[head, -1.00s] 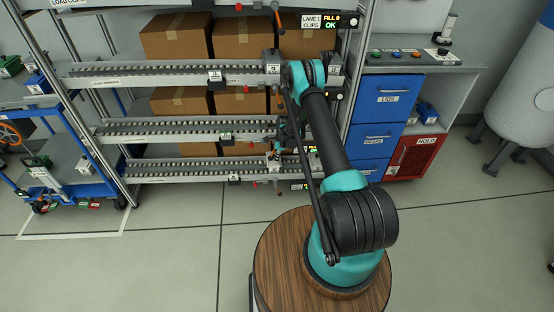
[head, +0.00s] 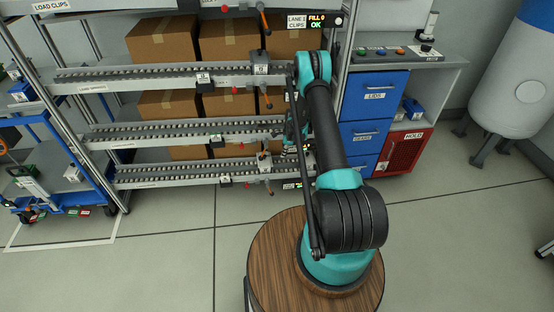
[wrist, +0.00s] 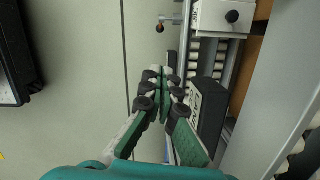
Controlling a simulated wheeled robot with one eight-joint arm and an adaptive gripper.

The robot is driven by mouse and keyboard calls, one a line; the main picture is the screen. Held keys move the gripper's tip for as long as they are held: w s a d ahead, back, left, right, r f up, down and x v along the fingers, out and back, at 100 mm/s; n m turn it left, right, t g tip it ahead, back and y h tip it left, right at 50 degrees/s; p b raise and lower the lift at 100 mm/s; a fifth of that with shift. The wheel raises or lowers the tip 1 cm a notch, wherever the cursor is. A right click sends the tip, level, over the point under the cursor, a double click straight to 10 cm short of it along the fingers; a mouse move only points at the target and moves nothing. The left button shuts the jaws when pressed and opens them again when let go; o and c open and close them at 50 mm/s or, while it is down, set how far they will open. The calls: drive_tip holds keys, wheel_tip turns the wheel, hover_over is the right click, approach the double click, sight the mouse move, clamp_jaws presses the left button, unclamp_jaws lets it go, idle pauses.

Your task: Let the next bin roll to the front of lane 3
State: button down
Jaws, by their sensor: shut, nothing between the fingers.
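Several roller lanes run across the rack. The lowest lane (head: 180,176) looks bare of bins, and a stop block (head: 264,163) with a lever sits near its right end. I cannot read the lane numbers on the lower lanes, so I cannot tell which is lane 3. My gripper (head: 287,130) is beside the right end of the middle lane (head: 190,133), partly hidden by my arm. In the wrist view my gripper (wrist: 165,75) is shut and empty, next to a black labelled box (wrist: 208,112). A pale stop block (wrist: 222,18) with a dark-tipped lever (wrist: 160,28) lies beyond the fingertips.
Brown cartons (head: 228,42) stand behind the lanes. A sign reading CLIPS, FILL 0, OK (head: 315,20) hangs at the top right. Blue drawers (head: 375,97) and a red HOLD cabinet (head: 405,152) stand to the right. A blue cart (head: 60,213) is at left. Floor in front is open.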

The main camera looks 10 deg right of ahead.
drive_tip(key=shift+d+r, duration=0.85)
drive_tip(key=shift+r, duration=0.05)
drive_tip(key=s+r+n+t, duration=0.1)
drive_tip(key=s+r+n, duration=0.3)
drive_tip(key=r, duration=0.6)
drive_tip(key=s+r+n+h, duration=0.15)
drive_tip(key=s+r, duration=0.35)
drive_tip(key=r, duration=0.5)
drive_tip(key=s+r+n+t, duration=0.1)
drive_tip(key=s+r+n, duration=0.35)
drive_tip(key=r, duration=0.55)
drive_tip(key=s+r+n, duration=0.2)
drive_tip(key=s+n, duration=0.1)
drive_tip(key=s, duration=0.6)
drive_tip(key=s+r+n+t, duration=0.1)
drive_tip(key=s+r+n, duration=0.1)
drive_tip(key=s, duration=0.8)
drive_tip(key=s+a+r+n, duration=0.1)
drive_tip(key=s+n, duration=0.4)
drive_tip(key=s, duration=0.5)
drive_tip(key=shift+r+t, duration=0.3)
drive_tip(key=shift+r, duration=0.3)
